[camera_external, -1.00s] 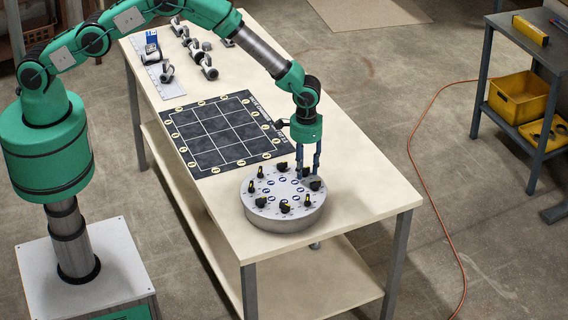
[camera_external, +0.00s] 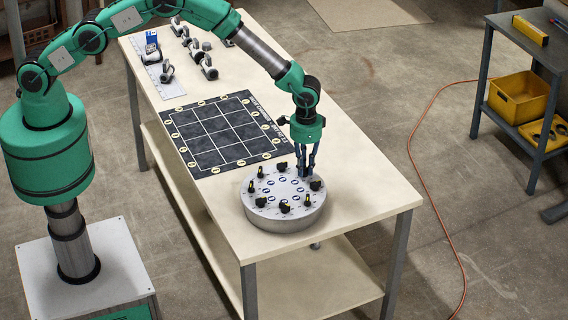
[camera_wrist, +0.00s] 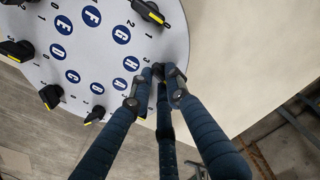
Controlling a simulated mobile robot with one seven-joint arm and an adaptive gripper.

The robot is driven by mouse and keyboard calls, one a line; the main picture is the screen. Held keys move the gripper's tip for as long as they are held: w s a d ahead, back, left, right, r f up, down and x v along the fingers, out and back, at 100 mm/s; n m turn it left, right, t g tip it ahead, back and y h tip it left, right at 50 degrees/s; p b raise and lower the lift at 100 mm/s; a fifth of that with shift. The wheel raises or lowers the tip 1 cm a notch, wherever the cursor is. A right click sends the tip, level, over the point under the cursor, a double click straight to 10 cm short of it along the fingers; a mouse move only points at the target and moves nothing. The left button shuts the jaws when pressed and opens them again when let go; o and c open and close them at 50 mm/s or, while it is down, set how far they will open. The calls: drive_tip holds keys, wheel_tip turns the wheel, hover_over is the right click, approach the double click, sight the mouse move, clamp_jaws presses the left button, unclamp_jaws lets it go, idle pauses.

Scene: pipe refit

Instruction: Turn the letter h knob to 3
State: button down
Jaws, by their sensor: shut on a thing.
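The round grey dial plate (camera_external: 283,222) sits near the front end of the table, with a ring of black knobs and blue letter discs on top. My gripper (camera_external: 305,174) is at the far right of the ring, fingers pointing down. In the wrist view its blue fingers (camera_wrist: 157,82) are shut on the letter h knob (camera_wrist: 158,70), next to the blue H disc (camera_wrist: 131,63). The fingers cover most of this knob, so I cannot read its setting.
A neighbouring knob (camera_wrist: 149,12) with a yellow mark stands by the G disc. Other knobs (camera_wrist: 51,96) stand along the left and lower rim. A dark grid mat (camera_external: 222,135) lies behind the plate. The table right of the plate is clear.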

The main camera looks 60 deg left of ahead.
drive_tip(key=m+b, duration=0.1)
drive_tip(key=m, duration=0.3)
drive_tip(key=shift+m, duration=0.3)
drive_tip(key=m+b, duration=0.1)
drive_tip(key=m, duration=0.3)
drive_tip(key=shift+a+m, duration=0.1)
drive_tip(key=shift+m, duration=0.2)
drive_tip(key=m, duration=0.3)
drive_tip(key=shift+s+r, duration=0.1)
drive_tip(key=m+b, duration=0.1)
drive_tip(key=m, duration=0.4)
drive_tip(key=shift+a, duration=0.15)
drive_tip(key=m, duration=0.4)
drive_tip(key=shift+m, duration=0.3)
drive_tip(key=m, duration=0.3)
drive_tip(key=shift+a+m, duration=0.1)
drive_tip(key=shift+m, duration=0.2)
drive_tip(key=m, duration=0.3)
drive_tip(key=shift+w+m+b, duration=0.2)
drive_tip(key=shift+m+b, duration=0.1)
drive_tip(key=shift+m, duration=1.9)
